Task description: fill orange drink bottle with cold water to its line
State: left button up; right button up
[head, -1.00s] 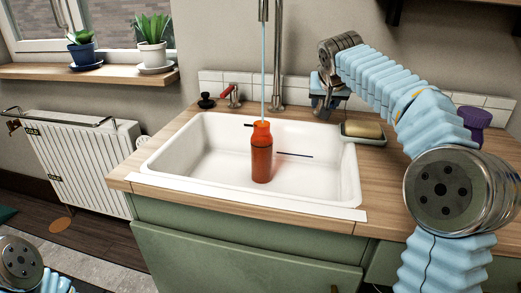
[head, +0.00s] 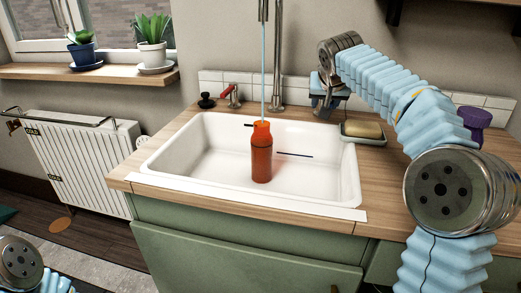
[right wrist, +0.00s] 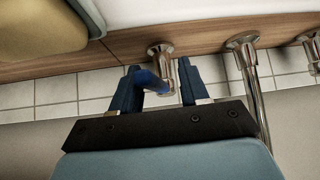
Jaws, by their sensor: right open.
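An orange see-through bottle (head: 261,158) stands upright in the white sink (head: 340,180). A thin water stream (head: 263,70) falls from the spout (head: 263,10) into its mouth. Thin dark lines show at its neck and to its right; I cannot read the level inside. My right gripper (head: 324,104) is behind the sink's right back corner. In the right wrist view my right gripper (right wrist: 158,74) is open, its fingers on either side of a chrome tap (right wrist: 160,52) with a blue lever (right wrist: 148,82). Contact is unclear. My left gripper is out of view.
A red-handled tap (head: 231,93) and a black plug (head: 206,100) are at the back left of the sink. A sponge (head: 363,129) in a dish sits right of it. A purple object (head: 474,118) stands farther right. The front counter strip is clear.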

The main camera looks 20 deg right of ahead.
jog(key=shift+w+a+r+m+g+h+p, duration=0.15)
jog(key=shift+w+a+m+g+h+p, duration=0.3)
jog(key=shift+a+m+h, duration=0.5)
jog(key=shift+d+m, duration=0.25)
jog(key=shift+d, duration=0.1)
jog(key=shift+s+d+y, duration=0.15)
jog(key=shift+d+y, duration=0.1)
jog(key=shift+s+d+n+t+y, duration=0.15)
jog(key=shift+n+t+y, duration=0.1)
jog(key=shift+n, duration=0.25)
jog(key=shift+s+d+n+t+y, duration=0.15)
jog(key=shift+n+y, duration=0.1)
jog(key=shift+n, duration=0.25)
jog(key=shift+w, duration=0.15)
